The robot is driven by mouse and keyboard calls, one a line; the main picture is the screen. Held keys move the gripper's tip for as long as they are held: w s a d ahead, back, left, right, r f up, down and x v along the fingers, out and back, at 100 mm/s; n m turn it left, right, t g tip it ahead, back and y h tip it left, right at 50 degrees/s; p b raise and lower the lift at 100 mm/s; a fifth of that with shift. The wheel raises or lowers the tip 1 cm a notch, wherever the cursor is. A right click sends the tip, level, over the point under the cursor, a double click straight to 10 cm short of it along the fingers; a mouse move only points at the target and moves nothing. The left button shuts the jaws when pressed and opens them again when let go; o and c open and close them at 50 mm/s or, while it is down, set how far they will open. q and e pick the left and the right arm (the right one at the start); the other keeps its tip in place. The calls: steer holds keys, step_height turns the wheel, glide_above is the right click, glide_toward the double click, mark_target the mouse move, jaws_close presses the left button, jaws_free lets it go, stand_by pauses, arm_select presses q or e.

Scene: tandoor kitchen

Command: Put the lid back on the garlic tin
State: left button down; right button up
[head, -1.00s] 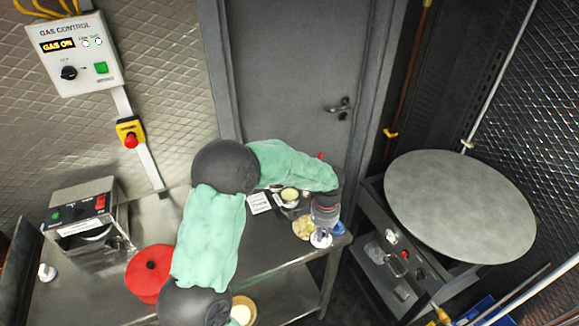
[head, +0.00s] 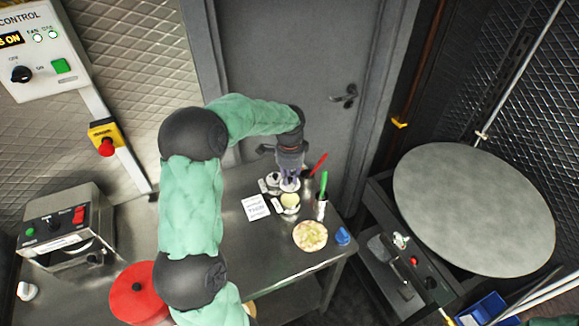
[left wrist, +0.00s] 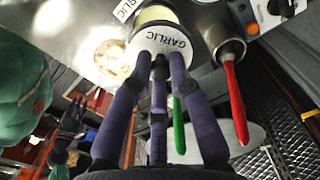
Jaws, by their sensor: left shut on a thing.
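My left gripper (head: 290,180) is shut on the white round lid (head: 291,188), which is marked GARLIC (left wrist: 172,42) in the left wrist view. The fingers meet at the lid's middle. The garlic tin (head: 290,203) stands upright on the steel table, open, with pale yellow contents. The lid is above and just behind the tin in the head view, overlapping its rim; whether they touch I cannot tell. In the left wrist view the tin's open top (left wrist: 152,14) shows past the lid. My right gripper (left wrist: 72,118) is small and dark there, its fingers apart, and seems empty.
A holder (head: 321,208) with a green-handled tool and a red handle (head: 318,163) stand close right of the tin. A plate of chopped food (head: 310,235), a blue item (head: 342,236) and a white card (head: 255,207) lie near. A red lidded pot (head: 139,292) sits front left.

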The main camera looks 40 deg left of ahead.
mark_target(290, 185)
arm_select(q)
steer(key=shift+s+d+f, duration=0.15)
steer(key=shift+s+d, duration=0.05)
steer(key=shift+s, duration=0.05)
steer(key=shift+f+b, duration=0.25)
steer(key=shift+b, duration=0.2)
steer(key=shift+w+f+b, duration=0.1)
steer(key=shift+f+b, duration=0.4)
steer(key=shift+f, duration=0.25)
step_height(290, 185, down, 2)
steer(key=shift+b, duration=0.85)
steer(key=shift+f+b, duration=0.4)
steer(key=shift+f, duration=0.55)
steer(key=shift+p, duration=0.35)
steer(key=shift+f, duration=0.1)
stand_by(0.4)
steer(key=c, duration=1.1)
jaws_free()
